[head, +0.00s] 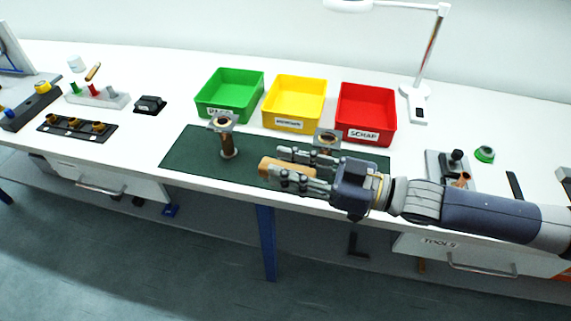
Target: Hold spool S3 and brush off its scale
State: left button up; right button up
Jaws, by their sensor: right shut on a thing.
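Two bronze spools with square grey flanges stand on the dark green mat (184,157). The left spool (227,146) is upright and clear of the gripper. The right spool (327,136) stands behind my right gripper, which hides its lower part. I cannot read which one is S3, and scale on them is too small to tell. My right gripper (281,163) reaches in from the right, shut on a tan wooden block, apparently the brush (269,164), low over the mat's front part. The block's underside is hidden. My left gripper is not in view.
Green (229,92), yellow (295,101) and red (366,111) bins stand behind the mat; the red one is labelled SCRAP. A lamp (416,104) stands at right. A black rack (77,127) lies at left. The bench between rack and mat is free.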

jog(key=shift+s+d+f+n+g+y, duration=0.1)
jog(key=shift+d+f+n+g+y, duration=0.25)
jog(key=shift+n+g, duration=0.5)
jog(key=shift+s+f+n+g+y, duration=0.15)
jog(key=shift+f+n+g, duration=0.25)
jog(key=shift+g, duration=0.75)
jog(key=shift+d+f+n+g+y, duration=0.2)
jog(key=shift+f+n+g+y, duration=0.15)
jog(key=shift+n+g, duration=0.5)
jog(key=shift+s, duration=0.1)
